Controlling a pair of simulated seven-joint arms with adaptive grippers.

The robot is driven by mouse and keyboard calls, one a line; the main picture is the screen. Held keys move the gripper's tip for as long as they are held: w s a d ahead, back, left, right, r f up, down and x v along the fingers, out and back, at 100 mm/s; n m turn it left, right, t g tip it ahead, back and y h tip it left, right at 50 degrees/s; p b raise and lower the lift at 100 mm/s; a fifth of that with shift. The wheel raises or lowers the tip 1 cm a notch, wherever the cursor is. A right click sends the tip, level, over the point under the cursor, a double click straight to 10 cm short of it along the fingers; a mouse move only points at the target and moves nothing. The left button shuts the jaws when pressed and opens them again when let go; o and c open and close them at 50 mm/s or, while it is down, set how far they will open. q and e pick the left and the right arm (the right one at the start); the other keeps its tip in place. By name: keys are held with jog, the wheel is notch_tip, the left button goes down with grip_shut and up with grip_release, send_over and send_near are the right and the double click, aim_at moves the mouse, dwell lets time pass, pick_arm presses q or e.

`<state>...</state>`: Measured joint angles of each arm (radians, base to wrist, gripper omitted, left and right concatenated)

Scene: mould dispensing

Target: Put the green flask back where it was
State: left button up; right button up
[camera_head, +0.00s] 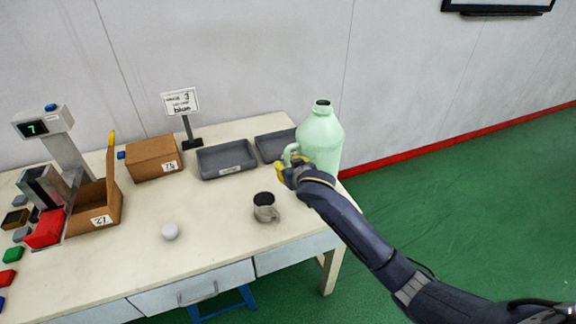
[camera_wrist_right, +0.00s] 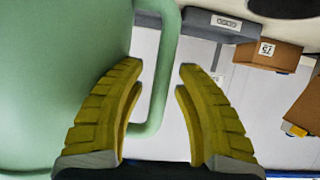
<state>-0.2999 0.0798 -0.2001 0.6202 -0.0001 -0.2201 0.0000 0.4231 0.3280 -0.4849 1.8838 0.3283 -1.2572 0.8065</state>
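The green flask (camera_head: 322,137) is a pale green jug with a side handle, upright at the table's right edge in the head view. My forearm and gripper hide its base, so I cannot tell whether it rests on the table. My right gripper (camera_head: 285,172) is at its handle. In the right wrist view the flask's body (camera_wrist_right: 60,75) fills the left side. The two yellow fingers of the right gripper (camera_wrist_right: 160,68) stand apart, with the handle (camera_wrist_right: 167,75) showing between them. My left gripper is not in view.
Grey trays (camera_head: 227,172), cardboard boxes (camera_head: 152,160) and a sign (camera_head: 181,102) are at the back. A scale (camera_head: 42,121) and coloured blocks are at left. The front middle is clear.

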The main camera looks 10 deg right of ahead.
jog(key=v, duration=1.2)
dwell(0.3)
